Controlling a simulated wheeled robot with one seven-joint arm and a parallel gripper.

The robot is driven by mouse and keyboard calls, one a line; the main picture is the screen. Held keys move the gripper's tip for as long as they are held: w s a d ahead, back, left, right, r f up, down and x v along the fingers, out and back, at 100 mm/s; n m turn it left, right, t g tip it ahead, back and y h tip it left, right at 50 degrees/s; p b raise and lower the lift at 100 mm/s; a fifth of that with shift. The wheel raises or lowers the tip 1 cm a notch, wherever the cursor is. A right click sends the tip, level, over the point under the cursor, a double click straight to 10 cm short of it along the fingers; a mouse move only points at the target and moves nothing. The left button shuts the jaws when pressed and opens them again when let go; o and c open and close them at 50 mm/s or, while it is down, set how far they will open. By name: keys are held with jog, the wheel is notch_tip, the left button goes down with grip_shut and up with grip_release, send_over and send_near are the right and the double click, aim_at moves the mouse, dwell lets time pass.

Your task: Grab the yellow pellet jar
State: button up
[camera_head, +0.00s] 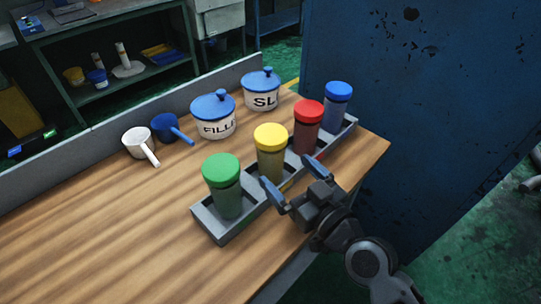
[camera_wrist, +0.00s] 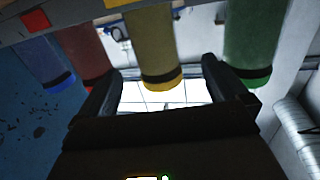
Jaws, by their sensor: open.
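The yellow pellet jar (camera_head: 270,155), clear-bodied with a yellow lid, stands upright in a grey tray (camera_head: 218,232) on the wooden bench. It is between the green-lidded jar (camera_head: 224,185) and the red-lidded jar (camera_head: 307,125). My gripper (camera_head: 295,180) is open and empty on the near right side of the yellow jar, its fingers pointing toward it. In the wrist view, which appears upside down, the yellow jar (camera_wrist: 152,45) shows between the two spread fingers, with the green and red jars to either side. The exact gap to the jar is hard to tell.
A blue-lidded jar (camera_head: 337,105) stands at the tray's far end. Two lidded pots (camera_head: 213,122) (camera_head: 263,92), a white scoop (camera_head: 139,144) and a blue scoop (camera_head: 168,128) are behind. A dark blue panel (camera_head: 430,110) rises at right. The bench's left front is clear.

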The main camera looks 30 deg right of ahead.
aim_at(278, 158)
jog(key=w, duration=0.1)
jog(key=w+r, duration=0.1)
jog(key=shift+w+a, duration=0.1)
jog(key=shift+w, duration=0.3)
jog(key=shift+w+a+f+p, duration=0.15)
jog(key=shift+w+p, duration=0.2)
jog(key=shift+w, duration=0.85)
jog(key=shift+w+d+f+p, duration=0.1)
jog(key=shift+w+p, duration=0.25)
jog(key=shift+w, duration=0.8)
jog(key=shift+w+a+f+p, duration=0.15)
jog(key=shift+w+p, duration=0.2)
jog(key=shift+w, duration=0.85)
jog(key=shift+d, duration=0.1)
jog(key=c, duration=1.3)
